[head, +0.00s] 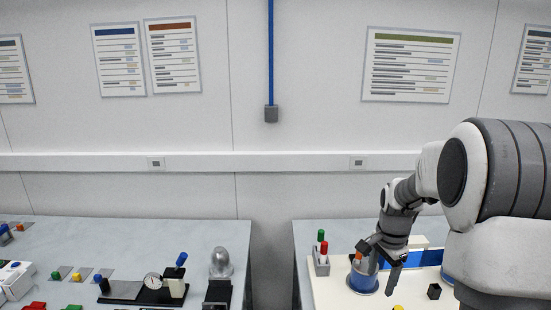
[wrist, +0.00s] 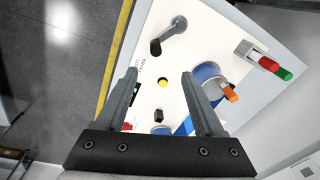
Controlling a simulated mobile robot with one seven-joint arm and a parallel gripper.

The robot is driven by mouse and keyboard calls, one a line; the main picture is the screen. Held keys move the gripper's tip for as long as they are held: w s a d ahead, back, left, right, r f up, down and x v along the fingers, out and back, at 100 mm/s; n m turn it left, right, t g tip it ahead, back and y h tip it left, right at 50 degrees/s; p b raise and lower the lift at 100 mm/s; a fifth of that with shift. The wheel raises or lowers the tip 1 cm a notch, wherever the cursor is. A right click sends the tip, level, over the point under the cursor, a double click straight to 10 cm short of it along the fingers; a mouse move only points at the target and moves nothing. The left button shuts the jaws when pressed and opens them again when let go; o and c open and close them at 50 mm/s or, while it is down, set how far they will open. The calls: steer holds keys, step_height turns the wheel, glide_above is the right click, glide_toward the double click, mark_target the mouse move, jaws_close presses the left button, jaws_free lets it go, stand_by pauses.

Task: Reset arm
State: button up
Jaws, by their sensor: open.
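My gripper (head: 383,252) is at the end of my arm, above the right table's white board. In the wrist view its two fingers (wrist: 160,80) are apart with nothing between them, and the board lies below. A yellow button (wrist: 163,81) and a small black block (wrist: 160,114) show on the board between the fingers. A blue-rimmed round container (head: 362,278) with an orange-topped item (wrist: 230,92) is beside the gripper. Part of the board is hidden by my arm in the head view.
A holder with green and red pieces (head: 322,258) stands at the board's left. A grey lever (wrist: 175,35) rises from the board in the wrist view. The left table (head: 120,235) holds a gauge fixture (head: 152,281) and a domed silver part (head: 221,263). A gap separates the tables.

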steer(key=s+a+r+n+t, duration=0.1)
steer(key=s+a+r+n, duration=0.3)
steer(key=r, duration=0.3)
steer(key=s+a+r+n+t, duration=0.1)
steer(key=s+a+r+n, duration=0.1)
steer(key=s, duration=0.5)
steer(key=s+a+r+n+t, duration=0.1)
steer(key=s+a+r+n, duration=0.1)
steer(key=s, duration=0.4)
steer(key=s+a+r+n+t+b, duration=0.1)
steer(key=s+a+r+n, duration=0.1)
steer(key=s+a+n, duration=0.2)
steer(key=s+n, duration=0.2)
steer(key=s, duration=0.1)
steer(key=shift+s+r, duration=0.3)
steer(key=shift+s, duration=0.05)
